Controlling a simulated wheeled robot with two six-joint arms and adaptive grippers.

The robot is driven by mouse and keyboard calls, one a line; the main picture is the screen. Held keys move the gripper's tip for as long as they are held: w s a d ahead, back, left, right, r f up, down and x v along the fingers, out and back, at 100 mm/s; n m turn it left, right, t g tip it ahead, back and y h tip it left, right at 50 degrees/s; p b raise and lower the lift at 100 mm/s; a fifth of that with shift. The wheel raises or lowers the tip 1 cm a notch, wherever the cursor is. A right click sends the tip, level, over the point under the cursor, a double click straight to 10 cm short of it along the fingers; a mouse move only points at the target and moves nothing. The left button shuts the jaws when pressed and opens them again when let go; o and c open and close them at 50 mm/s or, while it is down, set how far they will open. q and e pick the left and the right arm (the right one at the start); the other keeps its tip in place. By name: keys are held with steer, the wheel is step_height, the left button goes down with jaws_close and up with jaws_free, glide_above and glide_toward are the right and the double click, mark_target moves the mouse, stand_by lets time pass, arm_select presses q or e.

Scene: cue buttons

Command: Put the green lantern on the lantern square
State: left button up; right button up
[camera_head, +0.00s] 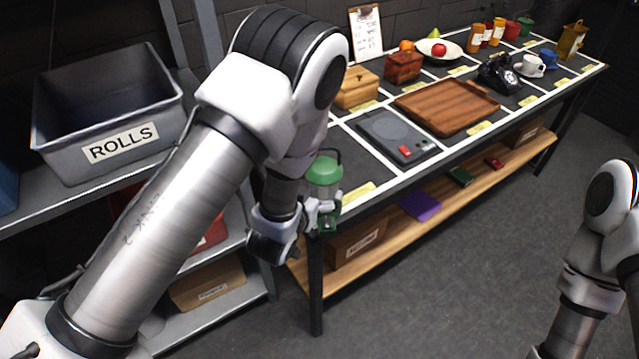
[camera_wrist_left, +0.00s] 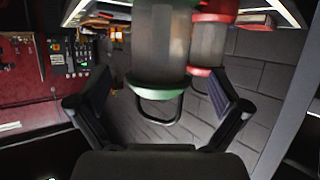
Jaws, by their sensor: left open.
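The green lantern (camera_head: 323,173) has a green cap and clear body, and appears upright at the table's near left corner. My left gripper (camera_head: 322,207) is open around its lower part. In the left wrist view the lantern's glass (camera_wrist_left: 160,45) and green rim (camera_wrist_left: 160,92) show between the spread fingers, with a wire handle below. I cannot tell whether the fingers touch it. A red-rimmed lantern (camera_wrist_left: 207,45) shows just behind it in that view. Which table square is the lantern square is not readable. My right gripper is out of view.
The table's marked squares hold a scale (camera_head: 397,135), a wooden tray (camera_head: 447,104), wooden boxes (camera_head: 404,67), a black telephone (camera_head: 499,74) and a brass lantern (camera_head: 571,41). A grey ROLLS bin (camera_head: 110,120) stands on the left rack. A wooden lower shelf (camera_head: 460,188) runs beneath the table.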

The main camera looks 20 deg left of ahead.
mark_target(318, 187)
arm_select(q)
steer(key=p+x, duration=0.1)
steer(key=x, duration=0.4)
steer(key=shift+w+a, duration=0.1)
steer(key=shift+w+f+p, duration=0.1)
steer(key=shift+w+p, duration=0.1)
steer(key=shift+p, duration=0.1)
steer(key=c, duration=1.6)
steer(key=shift+c, duration=1.1)
